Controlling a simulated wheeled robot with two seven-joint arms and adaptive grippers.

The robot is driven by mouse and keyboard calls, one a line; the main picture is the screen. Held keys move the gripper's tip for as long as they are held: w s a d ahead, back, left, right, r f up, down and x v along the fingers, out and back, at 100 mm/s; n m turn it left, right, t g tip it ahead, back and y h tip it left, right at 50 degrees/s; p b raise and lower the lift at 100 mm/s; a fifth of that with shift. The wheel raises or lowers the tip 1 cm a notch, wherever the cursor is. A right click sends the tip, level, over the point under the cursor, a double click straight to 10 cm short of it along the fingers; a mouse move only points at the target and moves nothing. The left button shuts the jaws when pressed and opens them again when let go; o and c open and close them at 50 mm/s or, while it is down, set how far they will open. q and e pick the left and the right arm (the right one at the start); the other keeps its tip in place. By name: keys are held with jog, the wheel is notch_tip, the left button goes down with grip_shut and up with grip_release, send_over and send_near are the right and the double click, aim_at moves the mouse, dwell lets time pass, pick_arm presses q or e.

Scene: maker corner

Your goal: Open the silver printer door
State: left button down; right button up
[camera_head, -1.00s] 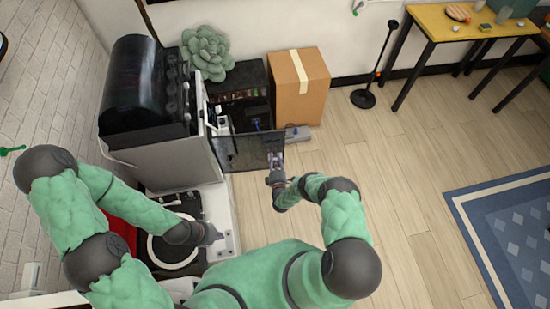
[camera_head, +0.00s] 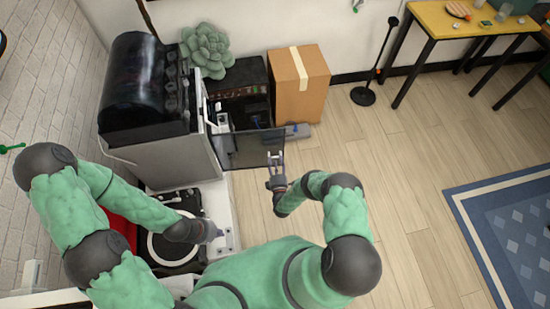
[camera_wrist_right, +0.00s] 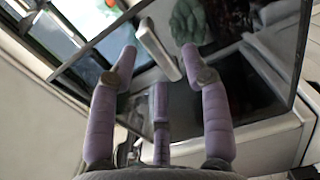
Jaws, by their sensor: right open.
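The silver printer (camera_head: 170,162) stands at the left with a black drum-like top. Its dark see-through door (camera_head: 240,150) is swung well out to the right, and the printer's front is open. A pale bar-shaped handle (camera_wrist_right: 158,48) on the door shows in the right wrist view. My right gripper (camera_head: 275,158) is open at the door's outer edge; in the wrist view its purple fingers (camera_wrist_right: 158,62) are spread on both sides of the handle, not closed on it. My left gripper (camera_head: 218,233) is low over the white surface, away from the door; its fingers are too small to read.
A black cabinet (camera_head: 240,85) with a green succulent (camera_head: 207,48) and a cardboard box (camera_head: 298,85) stand behind the door. A round turntable-like thing (camera_head: 172,246) lies below the printer. The wooden floor to the right (camera_head: 400,170) is clear.

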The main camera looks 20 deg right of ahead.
jog(key=v, duration=0.8)
jog(key=shift+s, duration=0.3)
